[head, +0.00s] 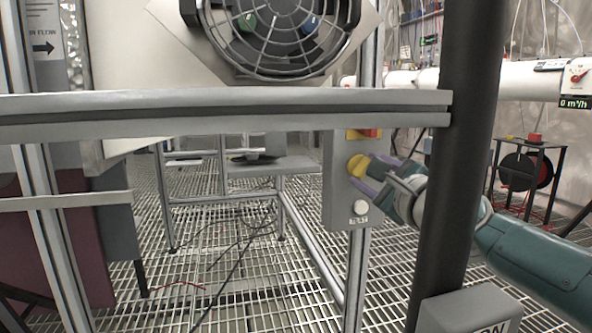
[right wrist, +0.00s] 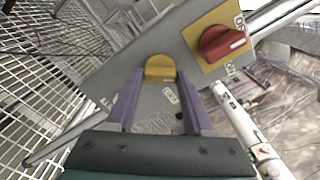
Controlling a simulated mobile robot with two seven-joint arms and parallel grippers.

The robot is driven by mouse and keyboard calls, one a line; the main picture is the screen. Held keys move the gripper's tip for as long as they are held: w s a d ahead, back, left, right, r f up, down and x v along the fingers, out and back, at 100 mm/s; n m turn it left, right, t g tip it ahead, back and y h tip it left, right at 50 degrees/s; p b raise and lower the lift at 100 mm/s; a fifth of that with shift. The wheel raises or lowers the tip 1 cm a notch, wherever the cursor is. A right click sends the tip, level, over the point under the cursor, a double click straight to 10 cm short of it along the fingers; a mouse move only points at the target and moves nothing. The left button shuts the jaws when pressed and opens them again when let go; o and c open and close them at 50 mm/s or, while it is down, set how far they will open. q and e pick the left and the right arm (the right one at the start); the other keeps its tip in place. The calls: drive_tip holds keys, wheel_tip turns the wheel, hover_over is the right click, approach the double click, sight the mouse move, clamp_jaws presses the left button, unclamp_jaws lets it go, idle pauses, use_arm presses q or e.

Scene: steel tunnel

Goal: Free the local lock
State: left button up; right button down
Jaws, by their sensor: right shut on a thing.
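A grey control box (head: 338,192) is mounted on a metal upright in the middle of the head view. It carries a yellow knob (head: 358,165), a red rotary switch (head: 370,133) on a yellow plate above it, and a white button (head: 361,207) labelled TEST below. My right gripper (head: 369,177) is at the box, its purple fingers shut on the yellow knob. In the right wrist view the yellow knob (right wrist: 160,68) sits between the two fingertips (right wrist: 158,77), with the red switch (right wrist: 224,43) to the upper right. My left gripper is not in view.
A thick black post (head: 465,150) stands in front of my right arm. An aluminium rail (head: 220,112) crosses the view, partly hiding the box's top. A caged fan (head: 275,35) is above. Cables lie on the grated floor (head: 240,270). A white pipe (head: 530,84) runs at right.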

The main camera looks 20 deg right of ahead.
drive_tip(key=shift+n, duration=3.9)
drive_tip(key=shift+c, duration=1.4)
unclamp_jaws()
drive_tip(key=shift+s, duration=0.1)
drive_tip(key=s+p, duration=0.5)
drive_tip(key=s, duration=0.4)
drive_tip(key=shift+s+a+p, duration=0.3)
drive_tip(key=shift+s+p, duration=0.05)
drive_tip(key=shift+s, duration=0.05)
